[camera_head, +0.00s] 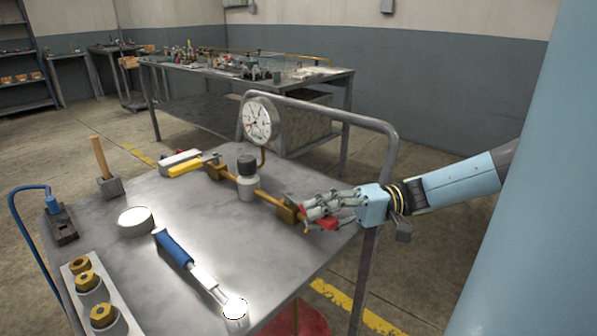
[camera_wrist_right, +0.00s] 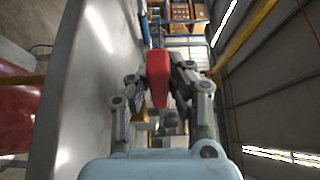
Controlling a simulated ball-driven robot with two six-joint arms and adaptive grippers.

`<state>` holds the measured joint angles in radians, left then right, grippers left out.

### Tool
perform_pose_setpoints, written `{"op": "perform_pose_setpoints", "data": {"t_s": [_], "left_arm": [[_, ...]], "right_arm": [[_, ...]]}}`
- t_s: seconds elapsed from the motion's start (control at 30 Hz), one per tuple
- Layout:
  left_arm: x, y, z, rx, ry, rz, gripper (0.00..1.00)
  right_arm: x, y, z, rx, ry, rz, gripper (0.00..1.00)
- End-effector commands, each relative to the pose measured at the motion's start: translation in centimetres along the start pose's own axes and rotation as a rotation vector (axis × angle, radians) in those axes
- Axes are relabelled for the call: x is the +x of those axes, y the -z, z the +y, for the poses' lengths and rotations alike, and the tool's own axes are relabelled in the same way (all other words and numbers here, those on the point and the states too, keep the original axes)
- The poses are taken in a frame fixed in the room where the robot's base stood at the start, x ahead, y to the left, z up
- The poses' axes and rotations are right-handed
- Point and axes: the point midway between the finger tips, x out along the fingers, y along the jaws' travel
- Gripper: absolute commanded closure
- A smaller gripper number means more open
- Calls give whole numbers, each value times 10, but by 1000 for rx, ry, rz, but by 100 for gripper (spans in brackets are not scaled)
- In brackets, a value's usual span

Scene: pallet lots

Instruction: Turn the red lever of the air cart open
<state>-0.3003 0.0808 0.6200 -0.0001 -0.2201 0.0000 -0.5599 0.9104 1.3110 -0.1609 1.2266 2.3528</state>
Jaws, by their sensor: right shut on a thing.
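The air cart (camera_head: 190,235) has a grey metal top with a brass pipe line, a round white gauge (camera_head: 257,122) and a grey valve body along it. The red lever (camera_head: 322,224) sits at the right end of the brass line, near the cart's right edge. My right gripper (camera_head: 318,209) reaches in from the right and is shut on the red lever, which partly hides behind its fingers. In the right wrist view the red lever (camera_wrist_right: 158,78) stands between the two fingers. My left gripper is not in view.
On the cart lie a blue-handled tool (camera_head: 174,249), a round white-topped piece (camera_head: 136,220), a mallet (camera_head: 103,165) in a block and a rack (camera_head: 96,296) with brass fittings. The cart's push rail (camera_head: 340,115) rises close behind my right gripper. A cluttered workbench (camera_head: 250,75) stands behind.

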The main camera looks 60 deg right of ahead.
Motion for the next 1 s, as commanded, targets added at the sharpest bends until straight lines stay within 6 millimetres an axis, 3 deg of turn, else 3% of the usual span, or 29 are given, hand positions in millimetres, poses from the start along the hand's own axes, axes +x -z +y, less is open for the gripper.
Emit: {"op": "perform_pose_setpoints", "data": {"t_s": [0.6,0.63,0.8,1.0], "left_arm": [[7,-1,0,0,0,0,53],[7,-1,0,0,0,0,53],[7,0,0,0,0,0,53],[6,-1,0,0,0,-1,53]], "right_arm": [[-7,0,3,4,-10,-34,100],[-7,0,3,4,-10,-33,81],[-6,0,2,3,-7,-34,60],[-6,0,1,1,-4,-35,60]]}}
